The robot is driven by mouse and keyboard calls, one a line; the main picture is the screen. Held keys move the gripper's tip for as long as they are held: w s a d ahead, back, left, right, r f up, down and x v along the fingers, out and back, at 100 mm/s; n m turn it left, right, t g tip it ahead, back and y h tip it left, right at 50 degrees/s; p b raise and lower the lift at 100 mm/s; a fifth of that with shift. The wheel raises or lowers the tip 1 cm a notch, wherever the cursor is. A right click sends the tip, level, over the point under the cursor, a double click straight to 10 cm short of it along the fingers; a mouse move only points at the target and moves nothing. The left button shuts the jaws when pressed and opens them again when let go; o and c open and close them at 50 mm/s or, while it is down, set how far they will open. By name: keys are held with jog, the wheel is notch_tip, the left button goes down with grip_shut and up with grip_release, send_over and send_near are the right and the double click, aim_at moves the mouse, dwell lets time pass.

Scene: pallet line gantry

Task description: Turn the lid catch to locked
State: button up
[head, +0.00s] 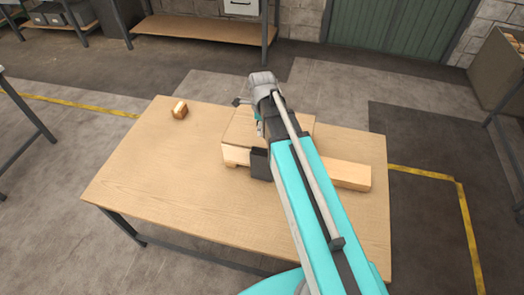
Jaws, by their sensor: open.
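A wooden box (236,155) with a flat top stands near the middle of the table, largely covered by my arm. No lid catch can be made out; the part of the box behind my arm is hidden. My gripper (240,102) shows only as a small dark part at the left of my grey wrist, near the box's far left edge. It is open, and nothing is seen between its jaws. Whether it touches the box cannot be told.
The wooden table (150,180) is clear on its left and front. A pale wooden beam (350,176) lies right of my arm. A shelf unit (195,28) stands behind the table.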

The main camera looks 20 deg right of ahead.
aim_at(262, 149)
jog(key=shift+f+b, duration=6.1)
jog(key=shift+f, duration=0.2)
grip_shut()
